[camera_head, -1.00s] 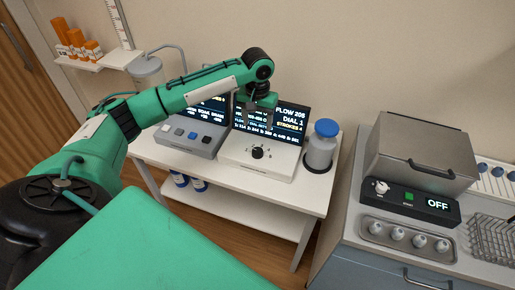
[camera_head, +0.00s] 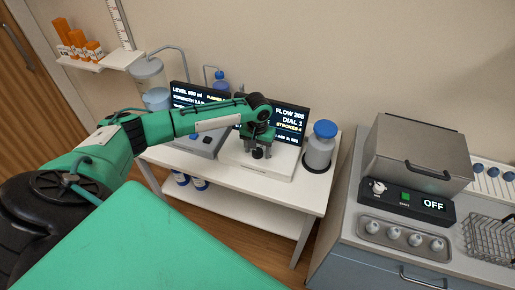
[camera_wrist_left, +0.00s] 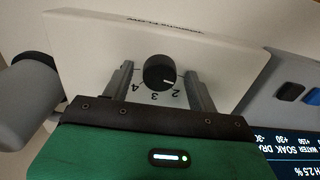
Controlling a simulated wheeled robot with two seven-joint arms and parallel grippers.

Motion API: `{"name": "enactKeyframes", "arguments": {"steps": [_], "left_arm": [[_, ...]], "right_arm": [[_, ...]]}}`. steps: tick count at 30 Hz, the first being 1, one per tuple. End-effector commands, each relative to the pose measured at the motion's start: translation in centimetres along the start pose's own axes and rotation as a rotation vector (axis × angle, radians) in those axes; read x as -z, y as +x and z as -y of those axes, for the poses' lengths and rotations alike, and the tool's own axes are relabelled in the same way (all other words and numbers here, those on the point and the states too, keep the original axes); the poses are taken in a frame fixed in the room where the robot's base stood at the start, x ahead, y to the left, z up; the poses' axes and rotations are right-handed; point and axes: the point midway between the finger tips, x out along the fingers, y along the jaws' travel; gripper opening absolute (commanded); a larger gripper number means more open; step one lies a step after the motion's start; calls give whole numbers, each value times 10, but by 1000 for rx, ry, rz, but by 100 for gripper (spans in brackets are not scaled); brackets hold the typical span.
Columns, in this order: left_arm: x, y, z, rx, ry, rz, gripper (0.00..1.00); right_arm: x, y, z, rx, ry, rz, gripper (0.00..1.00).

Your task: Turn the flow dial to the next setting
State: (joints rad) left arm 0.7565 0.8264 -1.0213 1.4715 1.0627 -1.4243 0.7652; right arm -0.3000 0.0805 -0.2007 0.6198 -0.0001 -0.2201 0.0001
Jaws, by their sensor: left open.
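The flow dial is a black round knob (camera_wrist_left: 159,72) on a white box (camera_wrist_left: 85,37). Numbers are printed around it, with 2, 3 and 4 readable in the left wrist view. In the head view the knob (camera_head: 257,153) shows just below my left gripper (camera_head: 258,149). In the left wrist view my left gripper (camera_wrist_left: 160,88) is open, with one finger on each side of the knob and a gap to each. The screen (camera_head: 290,122) behind reads FLOW 205, DIAL 1, STROKES 4. My right gripper is not in view.
A blue-capped bottle (camera_head: 320,147) stands right of the white box. A grey button panel (camera_head: 200,140) stands to its left. A steel-lidded unit (camera_head: 418,150) reading OFF is on the right counter. The front strip of the white table is clear.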

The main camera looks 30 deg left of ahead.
Motion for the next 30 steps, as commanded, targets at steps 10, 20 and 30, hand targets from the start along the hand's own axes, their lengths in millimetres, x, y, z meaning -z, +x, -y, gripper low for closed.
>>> {"name": "enactKeyframes", "arguments": {"steps": [10, 20, 30], "left_arm": [[0, 0, 0, 0, 0, 0, 14], [0, -2, 0, 0, 47, 1, 14], [0, -4, 0, -1, 274, 2, 14]], "right_arm": [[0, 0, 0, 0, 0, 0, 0], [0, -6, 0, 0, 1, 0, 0], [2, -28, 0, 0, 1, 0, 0]]}}
